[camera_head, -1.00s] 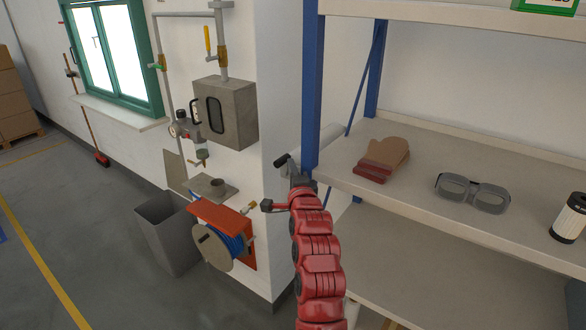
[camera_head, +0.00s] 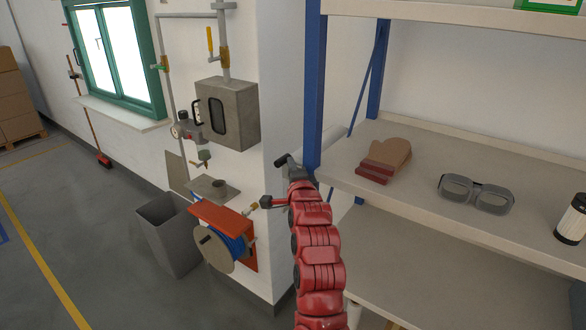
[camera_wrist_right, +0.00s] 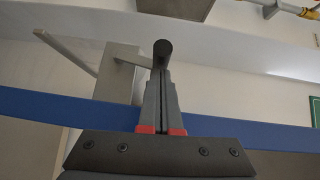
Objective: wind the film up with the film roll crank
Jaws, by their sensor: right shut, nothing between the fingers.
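The white film roll (camera_head: 327,142) hangs beside the blue shelf post, which partly hides it in the head view. The dark crank handle (camera_head: 281,160) sticks out at its left end. My right gripper (camera_head: 291,170) is at the handle, its fingers hard to make out there. In the right wrist view the closed fingers (camera_wrist_right: 161,95) point at the dark round end of the handle (camera_wrist_right: 162,47). The fingers are shut with nothing between them; I cannot tell whether they touch the handle. A grey bracket (camera_wrist_right: 117,75) stands behind them. My left gripper is not in view.
The blue shelf post (camera_head: 313,90) stands close to my right arm. The shelf (camera_head: 430,190) holds a mitt (camera_head: 384,160) and goggles (camera_head: 475,193). A hose reel (camera_head: 222,245), a grey box (camera_head: 228,113) and a bin (camera_head: 170,230) are to the left.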

